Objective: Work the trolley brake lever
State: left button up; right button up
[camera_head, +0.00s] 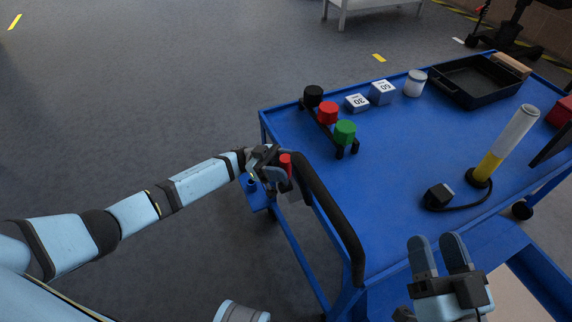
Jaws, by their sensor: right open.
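The blue trolley (400,170) stands at the right, with a black push handle (335,215) along its near left edge. The brake lever's red grip (286,163) shows at the handle's left end, near the trolley corner. My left gripper (272,172) is right at the red grip, with its fingers close around or beside it. Its jaws partly hide the lever, and I cannot tell if they grip it. My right gripper (438,242) is open and empty at the lower right, in front of the trolley.
On the trolley are a rack of black, red and green knobs (328,114), two numbered blocks (382,93), a white jar (415,83), a black tray (478,84) and a yellow-white cylinder (505,145) with a cable. The floor at left is clear.

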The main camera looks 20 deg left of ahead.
pick_arm(q)
jog(key=v, duration=1.4)
jog(key=shift+s, duration=0.1)
